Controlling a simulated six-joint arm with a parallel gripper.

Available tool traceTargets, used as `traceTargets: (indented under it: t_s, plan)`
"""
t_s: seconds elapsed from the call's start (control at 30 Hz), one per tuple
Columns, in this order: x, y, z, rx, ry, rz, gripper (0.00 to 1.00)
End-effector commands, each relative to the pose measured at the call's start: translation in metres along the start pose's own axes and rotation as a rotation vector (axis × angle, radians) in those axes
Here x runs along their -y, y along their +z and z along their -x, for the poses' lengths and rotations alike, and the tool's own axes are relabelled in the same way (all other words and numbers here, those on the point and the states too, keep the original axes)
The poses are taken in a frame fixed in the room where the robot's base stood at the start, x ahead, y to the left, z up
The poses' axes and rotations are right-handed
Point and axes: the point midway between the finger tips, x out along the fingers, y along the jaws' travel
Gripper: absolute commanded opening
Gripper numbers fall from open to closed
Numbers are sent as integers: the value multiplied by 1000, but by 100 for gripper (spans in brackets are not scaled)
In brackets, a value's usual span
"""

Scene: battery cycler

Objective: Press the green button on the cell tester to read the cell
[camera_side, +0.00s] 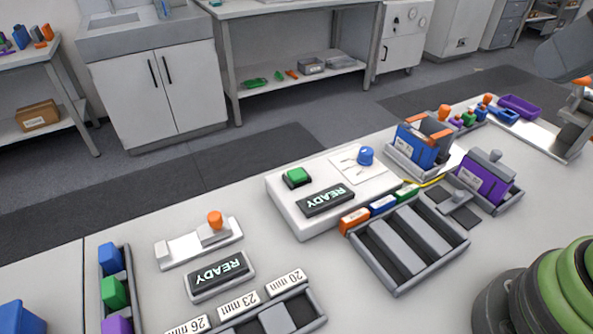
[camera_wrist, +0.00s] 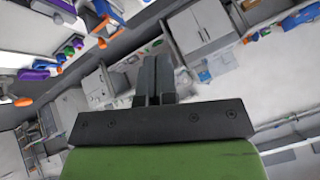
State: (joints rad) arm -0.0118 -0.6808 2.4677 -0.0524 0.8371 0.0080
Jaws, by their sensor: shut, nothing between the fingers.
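The cell tester (camera_side: 290,211) is a white box on the bench in the side view.
A grey slotted tray (camera_side: 408,244) stands right of the tester, with orange, blue and green blocks along its edge. A second READY display (camera_side: 219,275) and an orange-knobbed fixture (camera_side: 200,242) stand to the left. Holders with blue and purple packs (camera_side: 486,182) stand at the right.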

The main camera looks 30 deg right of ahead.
Motion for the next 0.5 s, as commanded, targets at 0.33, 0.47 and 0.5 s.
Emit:
traceTargets:
  t_s: [0.33, 0.47, 0.5]
  plan:
    - [11, -92, -61, -119, 148, 490, 0]
    - [28, -117, -97, -159, 144, 714, 0]
    - [35, -123, -109, -170, 135, 783, 0]
